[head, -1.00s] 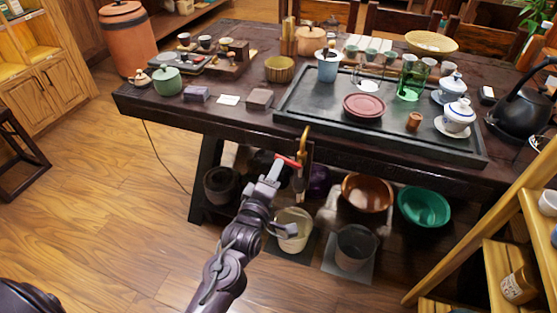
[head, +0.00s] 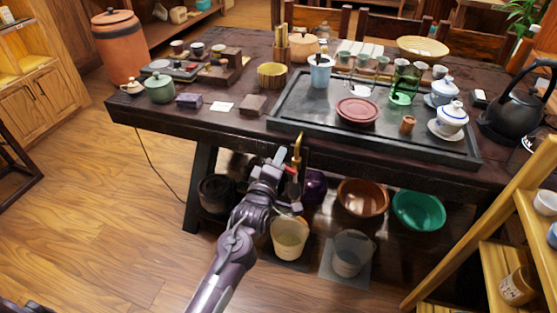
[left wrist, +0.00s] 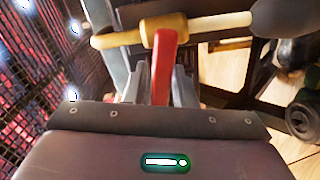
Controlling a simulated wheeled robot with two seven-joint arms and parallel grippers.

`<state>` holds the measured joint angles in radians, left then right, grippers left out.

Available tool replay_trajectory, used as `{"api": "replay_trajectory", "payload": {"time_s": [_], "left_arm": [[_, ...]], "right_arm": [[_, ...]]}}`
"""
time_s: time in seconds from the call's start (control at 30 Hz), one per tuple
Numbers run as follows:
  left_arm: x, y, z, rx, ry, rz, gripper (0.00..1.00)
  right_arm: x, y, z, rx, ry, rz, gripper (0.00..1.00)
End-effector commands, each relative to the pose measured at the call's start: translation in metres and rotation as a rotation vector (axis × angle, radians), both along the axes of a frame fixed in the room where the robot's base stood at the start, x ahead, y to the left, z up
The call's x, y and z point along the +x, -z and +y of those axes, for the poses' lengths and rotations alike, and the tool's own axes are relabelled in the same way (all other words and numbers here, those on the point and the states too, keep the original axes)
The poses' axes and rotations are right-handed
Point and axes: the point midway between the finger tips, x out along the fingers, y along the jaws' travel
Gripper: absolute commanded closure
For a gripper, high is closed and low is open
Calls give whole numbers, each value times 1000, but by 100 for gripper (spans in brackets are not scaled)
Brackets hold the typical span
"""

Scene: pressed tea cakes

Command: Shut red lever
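The red lever (head: 291,169) is on a brass tap (head: 297,150) at the table's front edge. In the head view my left gripper (head: 282,160) is right at the tap and partly covers the lever. In the left wrist view the red lever (left wrist: 163,62) runs from the yellowish tap body (left wrist: 140,33) down between the two grey fingers of my left gripper (left wrist: 163,85). The fingers are close on both sides of it; I cannot tell whether they press on it. My right gripper is not in view.
A cream bucket (head: 290,238) stands below the tap, beside a grey bucket (head: 353,253). A copper bowl (head: 362,197) and a green bowl (head: 418,210) are under the table. The dark tea tray (head: 290,113) lies above the tap. Floor at left is clear.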

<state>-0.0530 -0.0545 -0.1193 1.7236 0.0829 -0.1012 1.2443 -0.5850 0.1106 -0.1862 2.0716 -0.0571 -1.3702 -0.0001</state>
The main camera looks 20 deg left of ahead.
Motion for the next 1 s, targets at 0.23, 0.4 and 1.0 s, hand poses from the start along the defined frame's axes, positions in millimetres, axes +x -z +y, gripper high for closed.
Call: {"api": "replay_trajectory", "payload": {"time_s": [0.23,0.4,1.0], "left_arm": [[0,0,0,0,0,0,100],[0,3,1,-85,-2,6,100],[0,13,1,-275,1,11,74]], "right_arm": [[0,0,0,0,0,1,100],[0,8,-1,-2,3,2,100],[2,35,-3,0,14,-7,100]]}}
